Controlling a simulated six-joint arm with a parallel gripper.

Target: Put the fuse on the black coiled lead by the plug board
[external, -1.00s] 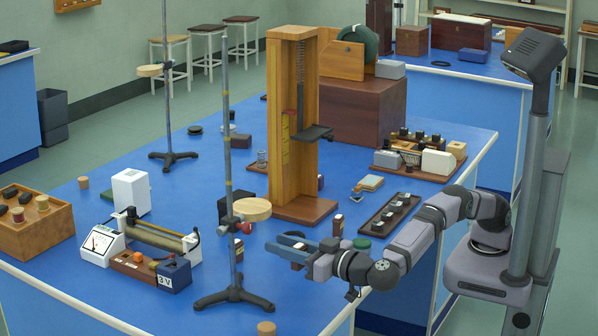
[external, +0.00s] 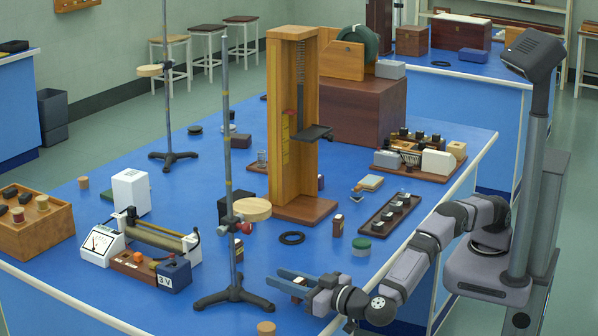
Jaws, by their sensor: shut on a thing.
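My gripper (external: 293,283) is low over the front of the blue bench, right of the near stand's foot. It is shut on a small brown and white thing, probably the fuse (external: 298,295), mostly hidden by the fingers. A black coiled lead (external: 291,238) lies flat as a ring on the bench, beyond my gripper and apart from it. A dark board with a row of plugs (external: 375,227), which may be the plug board, lies further right. Another dark coil (external: 440,63) lies on the far bench.
A near stand (external: 233,290) with a round wooden platform rises left of my gripper. A tall wooden frame (external: 300,205) stands behind the near lead. A green-lidded jar (external: 361,246) and a small brown block (external: 338,226) stand to its right. Bench around the ring is clear.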

